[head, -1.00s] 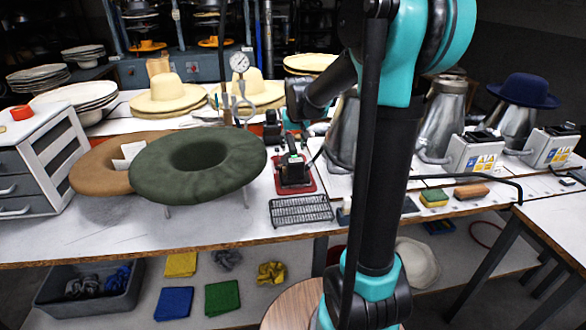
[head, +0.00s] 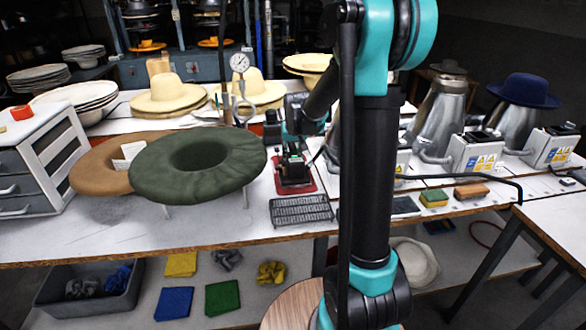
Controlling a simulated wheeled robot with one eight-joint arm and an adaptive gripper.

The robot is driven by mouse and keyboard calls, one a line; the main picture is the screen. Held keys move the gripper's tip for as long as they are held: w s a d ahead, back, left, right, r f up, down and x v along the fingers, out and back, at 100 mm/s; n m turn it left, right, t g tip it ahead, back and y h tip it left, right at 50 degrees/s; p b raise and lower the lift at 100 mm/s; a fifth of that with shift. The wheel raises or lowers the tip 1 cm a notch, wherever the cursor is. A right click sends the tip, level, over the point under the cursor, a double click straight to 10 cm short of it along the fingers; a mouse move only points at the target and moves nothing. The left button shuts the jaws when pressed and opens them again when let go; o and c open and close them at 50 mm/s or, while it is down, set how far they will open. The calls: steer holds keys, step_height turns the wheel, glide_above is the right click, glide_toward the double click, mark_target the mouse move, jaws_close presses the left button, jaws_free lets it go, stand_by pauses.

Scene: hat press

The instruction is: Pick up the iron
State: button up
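The iron (head: 293,173) is small and dark and stands on a red mat (head: 312,187) on the workbench, just right of the green felt ring. My arm reaches over the bench from the right, and my gripper (head: 292,148) is directly above the iron, at about its handle. The gripper and the iron's upper part overlap as dark shapes. I cannot tell whether the fingers touch the handle or how far apart they are.
A dark wire rack (head: 301,210) lies in front of the mat. The green felt ring (head: 197,167) stands close on the left. A pressure gauge (head: 239,62) and pale hats (head: 168,95) are behind. Metal hat forms (head: 436,118) stand to the right.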

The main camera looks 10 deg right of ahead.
jaws_close()
steer(key=shift+r, duration=0.15)
stand_by(0.6)
step_height(320, 180, up, 26)
stand_by(1.3)
steer(key=shift+a, duration=0.1)
